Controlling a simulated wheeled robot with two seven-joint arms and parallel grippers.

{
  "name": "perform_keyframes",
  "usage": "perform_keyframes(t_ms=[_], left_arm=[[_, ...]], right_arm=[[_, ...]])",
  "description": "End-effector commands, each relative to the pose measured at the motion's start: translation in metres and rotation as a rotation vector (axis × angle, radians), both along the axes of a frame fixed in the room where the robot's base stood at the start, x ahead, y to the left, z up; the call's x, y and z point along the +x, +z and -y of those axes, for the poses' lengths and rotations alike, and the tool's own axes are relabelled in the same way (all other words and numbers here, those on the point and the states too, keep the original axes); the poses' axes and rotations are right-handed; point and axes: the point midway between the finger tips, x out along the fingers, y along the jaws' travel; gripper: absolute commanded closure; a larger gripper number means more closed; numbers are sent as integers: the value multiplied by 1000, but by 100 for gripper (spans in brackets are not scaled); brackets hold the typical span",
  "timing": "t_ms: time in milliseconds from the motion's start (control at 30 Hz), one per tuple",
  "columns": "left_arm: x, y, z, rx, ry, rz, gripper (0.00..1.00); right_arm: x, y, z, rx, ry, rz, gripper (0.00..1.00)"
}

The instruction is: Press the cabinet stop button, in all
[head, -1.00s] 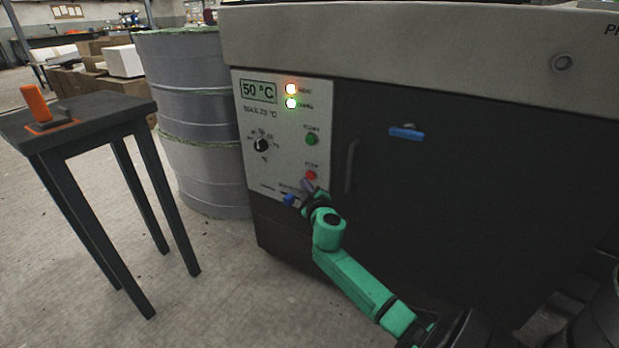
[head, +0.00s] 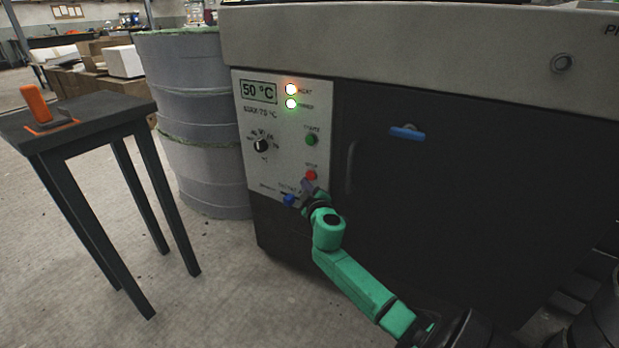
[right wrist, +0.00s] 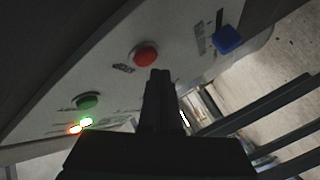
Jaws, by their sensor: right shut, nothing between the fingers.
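The cabinet (head: 450,210) is dark with a light control panel (head: 273,185) at its left. The red stop button (head: 311,175) is low on the panel, and it also shows in the right wrist view (right wrist: 146,54). A green button (head: 312,140) is above it. Two lamps (head: 291,96) are lit near the 50 °C display. My right gripper (head: 307,186) is shut and empty. Its tips are just below the red button in the head view; in the right wrist view they appear close beside it. I cannot tell whether they touch it. My left gripper is not in view.
A blue switch handle (head: 289,200) sits near my right gripper on the panel's lower edge. A blue door handle (head: 407,133) is further right. A dark table (head: 95,108) with an orange-handled tool (head: 36,103) stands left, beside grey drums (head: 190,120). Floor between is clear.

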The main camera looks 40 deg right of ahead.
Motion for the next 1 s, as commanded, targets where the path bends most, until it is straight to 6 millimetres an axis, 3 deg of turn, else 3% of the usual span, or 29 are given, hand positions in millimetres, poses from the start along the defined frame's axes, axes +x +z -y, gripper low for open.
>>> perform_keyframes(t_ms=[1000], left_arm=[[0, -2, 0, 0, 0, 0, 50]], right_arm=[[3, 0, 8, 0, 1, 1, 100]])
